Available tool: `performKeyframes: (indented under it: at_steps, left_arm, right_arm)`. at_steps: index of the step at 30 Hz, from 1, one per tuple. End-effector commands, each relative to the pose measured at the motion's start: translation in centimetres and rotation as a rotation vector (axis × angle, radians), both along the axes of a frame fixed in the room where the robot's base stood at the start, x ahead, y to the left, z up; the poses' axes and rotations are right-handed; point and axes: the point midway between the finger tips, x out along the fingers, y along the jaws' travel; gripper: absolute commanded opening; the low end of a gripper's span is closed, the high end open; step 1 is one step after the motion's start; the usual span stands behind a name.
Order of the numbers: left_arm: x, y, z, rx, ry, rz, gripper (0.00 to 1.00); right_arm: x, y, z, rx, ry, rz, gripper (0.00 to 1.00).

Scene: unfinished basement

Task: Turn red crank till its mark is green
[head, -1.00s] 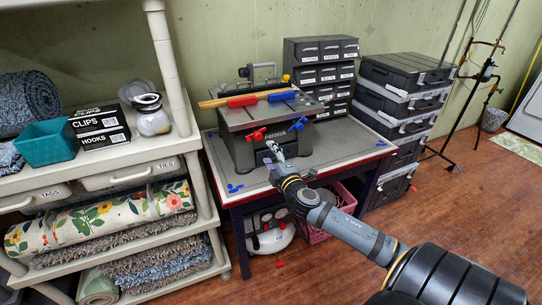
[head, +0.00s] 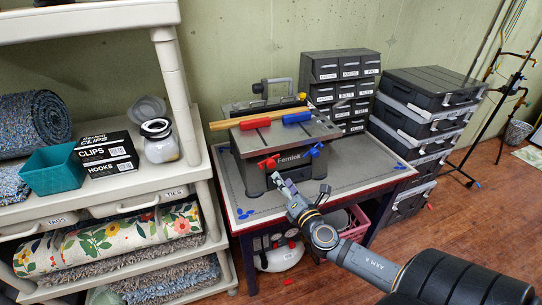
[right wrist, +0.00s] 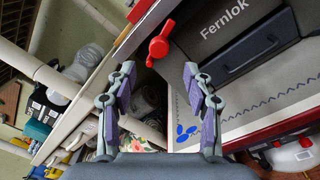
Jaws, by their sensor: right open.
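The red crank (head: 268,163) sits on the left of the front face of the grey Fernlok vise bench (head: 256,181). In the right wrist view the red crank (right wrist: 160,46) lies ahead of the fingers, roughly centred between them. My right gripper (head: 283,184) is open and empty, just below and in front of the red crank; in the wrist view its fingers (right wrist: 159,75) are spread and appear apart from it. A blue crank (head: 315,150) is on the right of the same face. I cannot make out a coloured mark for the red crank. My left gripper is out of view.
A wooden rod (head: 262,117) rests on the bench top by red and blue blocks. The bench stands on a grey-topped table (head: 362,172). A white shelf (head: 203,170) stands close on the left. Drawer units (head: 340,65) and stacked cases (head: 432,92) stand behind and right.

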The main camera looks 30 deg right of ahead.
Motion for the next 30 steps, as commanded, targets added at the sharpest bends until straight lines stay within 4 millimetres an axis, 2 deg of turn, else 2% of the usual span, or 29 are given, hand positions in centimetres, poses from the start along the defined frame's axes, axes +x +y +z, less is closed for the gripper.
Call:
performKeyframes:
  at_steps: [4,6,8,12,15,18,26,30]
  left_arm:
    - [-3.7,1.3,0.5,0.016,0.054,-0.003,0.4]
    - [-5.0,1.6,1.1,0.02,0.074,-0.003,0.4]
    - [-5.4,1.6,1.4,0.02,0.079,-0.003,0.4]
    - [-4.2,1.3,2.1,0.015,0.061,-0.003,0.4]
    - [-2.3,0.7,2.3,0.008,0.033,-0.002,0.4]
    - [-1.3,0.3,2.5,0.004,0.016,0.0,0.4]
    - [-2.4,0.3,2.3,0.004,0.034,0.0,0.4]
    - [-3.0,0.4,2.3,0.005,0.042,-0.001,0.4]
  right_arm:
    - [2.6,-0.5,0.4,0.01,-0.006,-0.004,0.52]
    - [4.2,-0.8,0.5,0.01,-0.006,-0.006,0.52]
    - [5.5,-1.0,0.5,0.009,-0.006,-0.004,0.52]
    - [8.0,-1.4,0.3,0.008,-0.004,-0.002,0.52]
    - [9.2,-1.6,0.2,0.008,-0.003,-0.002,0.52]
    - [9.8,-1.6,0.1,0.007,-0.002,-0.001,0.52]
    - [9.9,-1.7,0.0,0.007,-0.002,-0.001,0.52]
    - [9.9,-1.7,0.0,0.007,-0.002,-0.001,0.33]
